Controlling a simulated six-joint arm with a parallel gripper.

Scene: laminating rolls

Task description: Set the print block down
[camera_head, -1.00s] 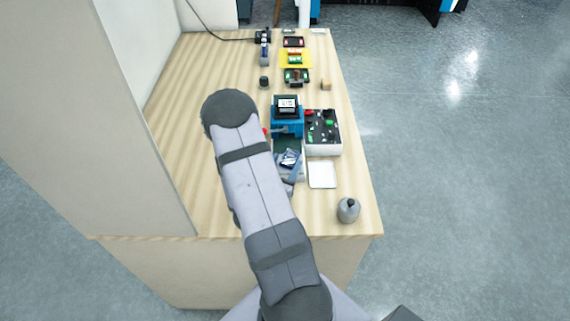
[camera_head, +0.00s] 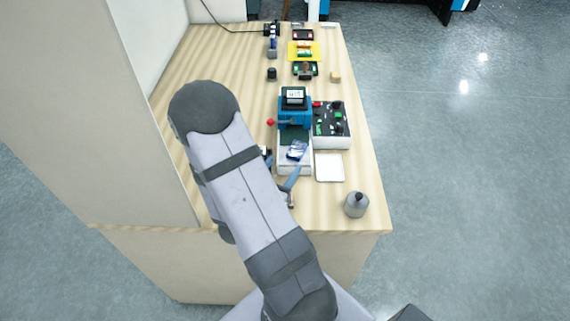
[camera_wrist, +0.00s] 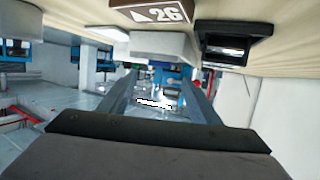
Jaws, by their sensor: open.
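My gripper (camera_wrist: 162,90) is open, with its two grey fingers reaching forward in the wrist view. In the head view my arm hides most of it; a blue-grey part (camera_head: 291,181) shows beside the platform. A blue and white packet (camera_head: 297,150) lies on the grey platform (camera_head: 292,170) before the blue machine (camera_head: 295,113). Nothing is clearly held between the fingers.
A dark tray with green parts (camera_head: 331,127) stands right of the machine. A small wooden block (camera_head: 335,77) stands farther back. The table's left side is largely clear.

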